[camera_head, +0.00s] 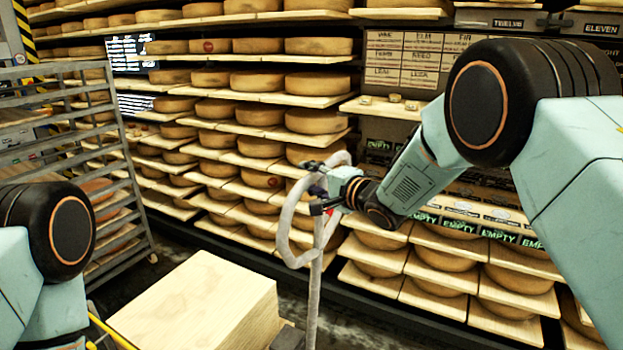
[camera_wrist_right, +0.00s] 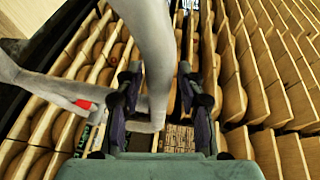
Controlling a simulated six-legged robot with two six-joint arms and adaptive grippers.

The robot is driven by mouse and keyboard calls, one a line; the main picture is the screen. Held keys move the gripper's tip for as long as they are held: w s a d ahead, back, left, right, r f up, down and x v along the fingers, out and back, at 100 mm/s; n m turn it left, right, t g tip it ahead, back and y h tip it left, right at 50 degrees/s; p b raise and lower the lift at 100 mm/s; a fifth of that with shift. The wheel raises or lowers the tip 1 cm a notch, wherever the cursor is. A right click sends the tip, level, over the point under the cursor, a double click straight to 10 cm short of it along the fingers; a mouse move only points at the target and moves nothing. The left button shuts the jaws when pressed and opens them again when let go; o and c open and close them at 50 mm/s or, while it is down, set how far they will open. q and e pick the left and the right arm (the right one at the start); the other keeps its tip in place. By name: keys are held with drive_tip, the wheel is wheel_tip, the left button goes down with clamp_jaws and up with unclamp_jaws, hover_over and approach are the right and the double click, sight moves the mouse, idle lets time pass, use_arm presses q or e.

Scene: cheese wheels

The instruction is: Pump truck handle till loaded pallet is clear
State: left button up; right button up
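The pump truck handle (camera_head: 286,215) is a grey tubular loop on an upright shaft (camera_head: 315,290), at the middle of the head view. A small red part sits on it. My right gripper (camera_head: 314,188) is at the loop's right side, its fingers reaching across the tube into the loop. In the right wrist view the tube (camera_wrist_right: 152,45) runs between the fingers of my right gripper (camera_wrist_right: 158,80), which stand wide apart. Whether they touch it, I cannot tell. My left gripper is out of view.
Shelves full of cheese wheels (camera_head: 260,115) line the wall close behind the handle. A metal rack (camera_head: 130,190) stands at the left. A yellow bar (camera_head: 110,332) shows at the stack's left. A strip of dark floor lies between the stack and the shelves.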

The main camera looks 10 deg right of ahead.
drive_tip(key=shift+o, duration=0.5)
drive_tip(key=shift+a, duration=0.1)
drive_tip(key=shift+s+d, duration=0.35)
drive_tip(key=shift+d, duration=0.05)
drive_tip(key=v, duration=1.1)
drive_tip(key=shift+a, duration=0.15)
idle(0.5)
